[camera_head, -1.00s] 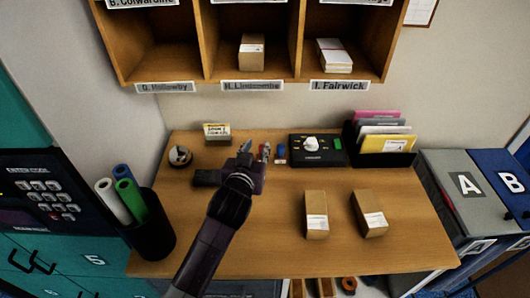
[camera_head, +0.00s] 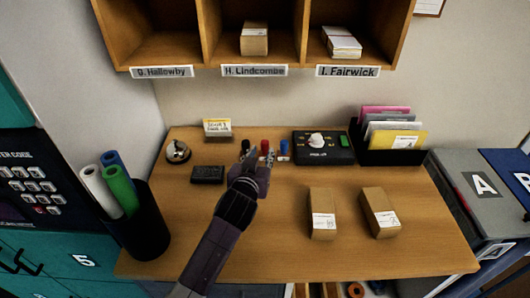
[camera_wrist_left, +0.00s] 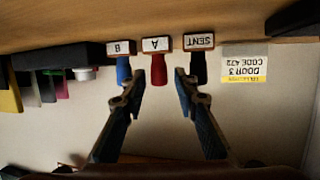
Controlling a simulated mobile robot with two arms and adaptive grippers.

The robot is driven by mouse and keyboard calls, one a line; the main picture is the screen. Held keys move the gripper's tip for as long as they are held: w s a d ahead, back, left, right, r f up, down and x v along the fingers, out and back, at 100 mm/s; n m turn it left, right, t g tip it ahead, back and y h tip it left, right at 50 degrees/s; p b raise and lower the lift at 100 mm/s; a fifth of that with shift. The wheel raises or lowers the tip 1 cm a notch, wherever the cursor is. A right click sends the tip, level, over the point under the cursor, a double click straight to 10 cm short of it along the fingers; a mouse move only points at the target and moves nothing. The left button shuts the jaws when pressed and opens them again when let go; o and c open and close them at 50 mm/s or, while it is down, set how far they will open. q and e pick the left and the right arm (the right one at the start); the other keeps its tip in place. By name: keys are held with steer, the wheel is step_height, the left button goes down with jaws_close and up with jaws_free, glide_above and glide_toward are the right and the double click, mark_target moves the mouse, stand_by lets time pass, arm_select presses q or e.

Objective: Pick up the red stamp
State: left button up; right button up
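The red stamp (camera_head: 264,147) stands at the back of the desk between a black stamp (camera_head: 245,146) and a blue stamp (camera_head: 284,149). My left gripper (camera_head: 252,160) is just in front of the stamps. In the left wrist view, which is upside down, the red stamp (camera_wrist_left: 158,72), marked A, shows in the gap between the two fingertips of my left gripper (camera_wrist_left: 158,78). The fingers are apart and nothing is gripped. The blue stamp (camera_wrist_left: 122,70), marked B, and the black stamp (camera_wrist_left: 199,68), marked SENT, are close beside the fingertips. My right gripper is out of view.
A black device (camera_head: 323,148) with a white knob and a folder holder (camera_head: 390,155) stand to the right. A black pad (camera_head: 208,175), a bell (camera_head: 177,152) and a yellow card (camera_head: 217,129) are to the left. Two cartons (camera_head: 322,214) (camera_head: 380,212) lie front right.

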mark_target(264, 147)
arm_select(q)
steer(key=shift+w+d+r, duration=0.1)
steer(key=shift+w+d, duration=0.05)
steer(key=shift+w, duration=0.5)
steer(key=shift+p+x, duration=0.55)
steer(key=shift+x, duration=1.45)
steer(key=shift+d, duration=0.1)
steer(key=shift+s, duration=0.1)
jaws_close()
